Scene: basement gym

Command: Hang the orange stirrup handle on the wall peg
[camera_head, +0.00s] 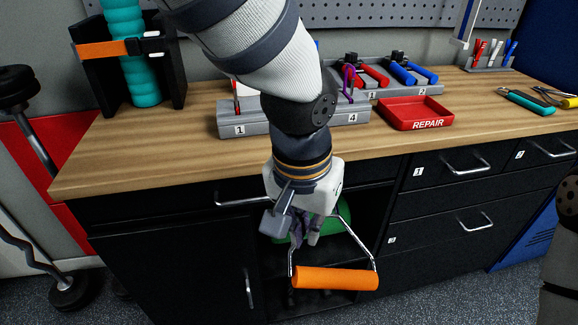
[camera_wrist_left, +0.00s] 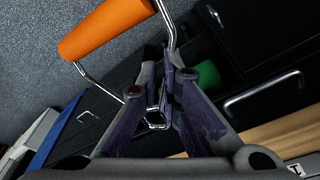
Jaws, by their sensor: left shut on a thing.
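The stirrup handle has an orange cylindrical grip (camera_head: 335,278) and a bent chrome wire frame (camera_head: 367,243). It hangs below my left gripper (camera_head: 306,232), in front of the bench's open middle bay. My left gripper is shut on the metal frame, its fingers pointing down. In the left wrist view the orange grip (camera_wrist_left: 105,28) is at upper left, and the frame runs to the dark fingers (camera_wrist_left: 165,95). Grey pegboard (camera_head: 390,12) lines the wall behind the bench. I cannot make out the wall peg for certain. My right gripper is not in view.
The wooden bench top (camera_head: 130,150) carries numbered grey tool holders (camera_head: 235,118), a red REPAIR tray (camera_head: 414,112) and loose pliers (camera_head: 528,102). A teal roller (camera_head: 122,30) stands in a black rack at left. Drawers with protruding handles (camera_head: 466,165) are at right. A green object (camera_head: 275,238) sits inside the bay.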

